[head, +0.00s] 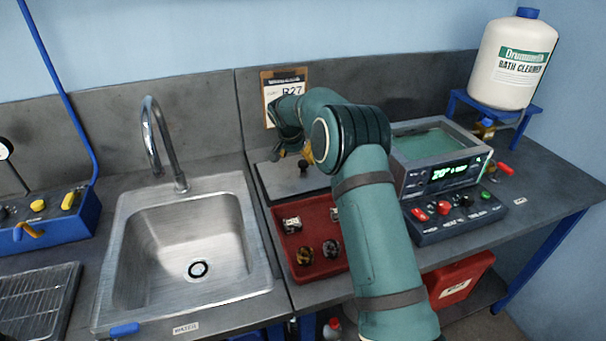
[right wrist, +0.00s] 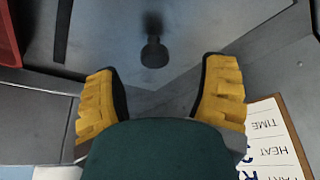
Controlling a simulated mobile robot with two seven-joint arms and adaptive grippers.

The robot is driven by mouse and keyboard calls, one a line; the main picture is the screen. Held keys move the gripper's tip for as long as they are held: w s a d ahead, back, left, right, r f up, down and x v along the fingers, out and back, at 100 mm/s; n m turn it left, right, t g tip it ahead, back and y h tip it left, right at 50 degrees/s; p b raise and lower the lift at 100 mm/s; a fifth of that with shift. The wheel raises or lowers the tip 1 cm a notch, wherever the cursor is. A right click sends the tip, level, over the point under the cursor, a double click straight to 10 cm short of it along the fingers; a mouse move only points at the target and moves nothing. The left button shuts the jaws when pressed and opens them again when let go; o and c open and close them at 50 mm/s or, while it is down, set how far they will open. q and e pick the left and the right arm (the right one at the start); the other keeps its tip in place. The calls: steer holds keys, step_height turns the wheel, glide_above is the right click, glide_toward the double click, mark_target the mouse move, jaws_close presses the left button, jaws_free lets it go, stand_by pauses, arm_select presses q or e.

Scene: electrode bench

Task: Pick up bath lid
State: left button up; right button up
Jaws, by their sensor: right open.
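The bath lid (head: 283,182) is a flat grey plate with a black knob (head: 303,168), lying on the bench behind the red tray. My arm hides its right part. In the right wrist view the lid (right wrist: 205,35) fills the upper middle, and its dark knob (right wrist: 154,53) stands upright beyond and between the fingertips. My right gripper (head: 294,155) is over the lid's back area. Its yellow fingers are spread and empty in the right wrist view (right wrist: 164,85), apart from the knob. My left gripper is not in view.
The open bath (head: 405,176) with greenish liquid stands right of my arm, behind a control box (head: 455,216). A red tray (head: 275,222) holds several small parts. A sink (head: 190,240) is left. A clipboard card (head: 271,88) leans on the back wall.

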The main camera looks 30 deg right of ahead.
mark_target(303, 163)
steer(key=shift+s+d+b+x, duration=0.1)
steer(key=shift+d+b+x, duration=0.1)
steer(key=shift+x, duration=1.3)
steer(key=shift+s+d+b+x, duration=0.1)
steer(key=shift+b+x, duration=0.05)
steer(key=shift+x, duration=1.35)
steer(key=shift+r, duration=0.2)
jaws_close()
